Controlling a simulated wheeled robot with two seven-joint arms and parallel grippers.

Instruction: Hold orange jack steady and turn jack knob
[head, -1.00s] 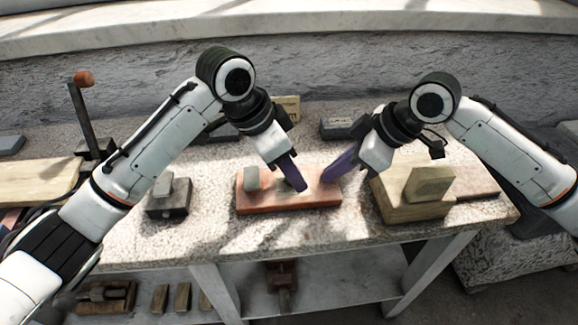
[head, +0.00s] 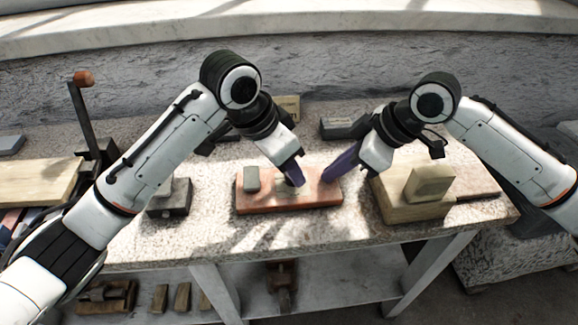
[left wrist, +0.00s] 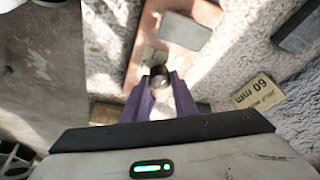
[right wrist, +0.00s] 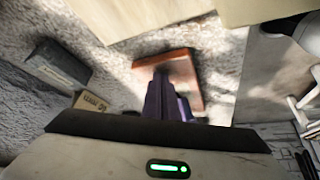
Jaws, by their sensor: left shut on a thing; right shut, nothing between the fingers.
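The orange jack (head: 262,206) is a flat, brick-coloured base lying on the stone bench top. A grey block (head: 251,179) stands at its left end, and a pale fitting (head: 283,189) sits near its middle. My left gripper (head: 297,182) points down over the right half of the base. In the left wrist view its purple fingers close on a dark round knob (left wrist: 160,76). My right gripper (head: 327,178) is shut and empty at the right end of the base. The right wrist view shows its fingers against or just above the orange base (right wrist: 178,66); contact is unclear.
A wooden block (head: 405,207) with a smaller block on top stands close on the right. A dark block (head: 169,203) with a grey top stands on the left. A dark grey box (head: 342,128) and a "60 mm" label card (left wrist: 260,92) lie behind. Bare bench lies in front.

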